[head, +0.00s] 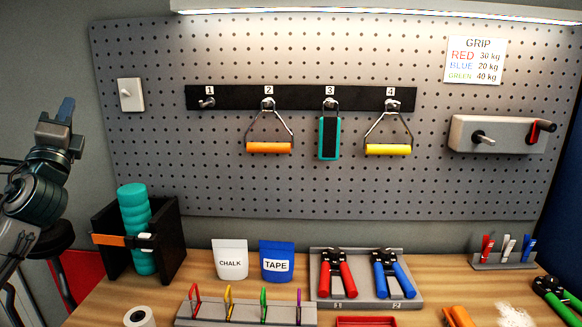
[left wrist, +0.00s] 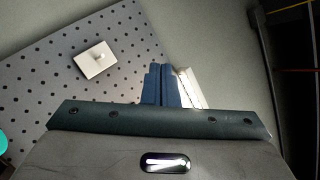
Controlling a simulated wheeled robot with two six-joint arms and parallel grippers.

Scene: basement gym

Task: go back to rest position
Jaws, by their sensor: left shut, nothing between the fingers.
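My left gripper (head: 66,108) is raised at the left side of the head view, beside the left edge of the pegboard. Its blue fingers point up and are closed together with nothing between them. In the left wrist view the shut fingers (left wrist: 163,86) show at the middle, with a bright light patch just right of them. The left gripper touches nothing that I can see. My right gripper is in neither view.
The pegboard (head: 230,190) carries a hook rail (head: 232,97) with hanging handles and a white switch plate (head: 130,94). Below, the wooden bench holds a black holder with a teal roller (head: 138,215), pouches and hand grippers. Space around my left gripper is clear.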

